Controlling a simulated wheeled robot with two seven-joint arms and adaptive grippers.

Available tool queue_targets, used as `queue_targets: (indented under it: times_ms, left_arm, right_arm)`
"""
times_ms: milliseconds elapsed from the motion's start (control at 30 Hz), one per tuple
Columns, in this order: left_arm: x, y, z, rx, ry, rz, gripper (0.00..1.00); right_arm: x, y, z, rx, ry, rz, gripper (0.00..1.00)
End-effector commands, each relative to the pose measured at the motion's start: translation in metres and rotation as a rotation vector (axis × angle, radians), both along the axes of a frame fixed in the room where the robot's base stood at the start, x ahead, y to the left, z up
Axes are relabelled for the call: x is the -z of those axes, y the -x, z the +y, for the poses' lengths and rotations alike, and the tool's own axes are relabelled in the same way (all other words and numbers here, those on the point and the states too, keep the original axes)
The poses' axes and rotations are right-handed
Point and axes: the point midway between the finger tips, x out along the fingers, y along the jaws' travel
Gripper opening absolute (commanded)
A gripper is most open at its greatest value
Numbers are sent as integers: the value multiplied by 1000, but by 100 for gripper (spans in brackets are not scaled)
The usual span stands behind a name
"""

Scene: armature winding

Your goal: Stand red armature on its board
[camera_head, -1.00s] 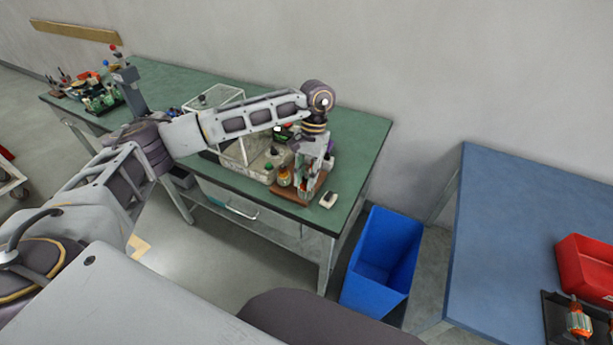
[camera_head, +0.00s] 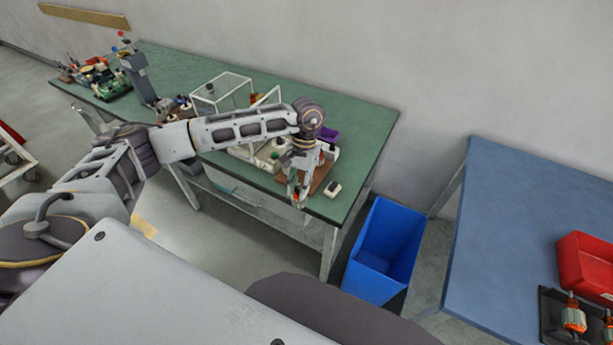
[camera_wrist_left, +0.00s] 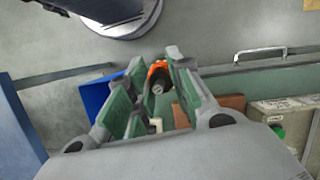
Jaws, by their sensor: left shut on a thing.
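My left gripper (camera_head: 298,190) is shut on an armature with orange-red windings (camera_head: 296,198), at the front edge of the green table. In the left wrist view the armature (camera_wrist_left: 158,76) sits between the green-padded fingers of my left gripper (camera_wrist_left: 154,98); its lower part is partly hidden by them. A brown board (camera_head: 321,178) lies on the table just behind and right of the gripper, partly covered by it. The board also shows in the left wrist view (camera_wrist_left: 226,103). My right gripper is not in view.
A small white block (camera_head: 333,189) lies right of the board. A clear-walled box (camera_head: 222,88) and clutter stand behind the arm. A blue bin (camera_head: 385,250) stands beside the green table (camera_head: 368,128). The blue table (camera_head: 510,220) at right holds a red bin (camera_head: 588,262) and other armatures (camera_head: 573,316).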

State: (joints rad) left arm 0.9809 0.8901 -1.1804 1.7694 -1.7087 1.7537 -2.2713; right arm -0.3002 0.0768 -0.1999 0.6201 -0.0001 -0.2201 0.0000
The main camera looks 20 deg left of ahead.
Motion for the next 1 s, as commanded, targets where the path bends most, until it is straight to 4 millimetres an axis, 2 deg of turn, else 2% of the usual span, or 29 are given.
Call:
queue_targets:
  times_ms: [267,567,833,1000]
  left_arm:
    - [10,21,23,-57,0,1,0]
    - [9,37,49,-119,0,0,0]
    - [-3,41,78,-191,0,0,0]
    - [-18,33,96,-297,2,-2,0]
  right_arm:
    - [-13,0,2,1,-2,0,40]
    - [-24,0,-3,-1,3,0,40]
    - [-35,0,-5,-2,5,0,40]
    - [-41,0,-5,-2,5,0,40]
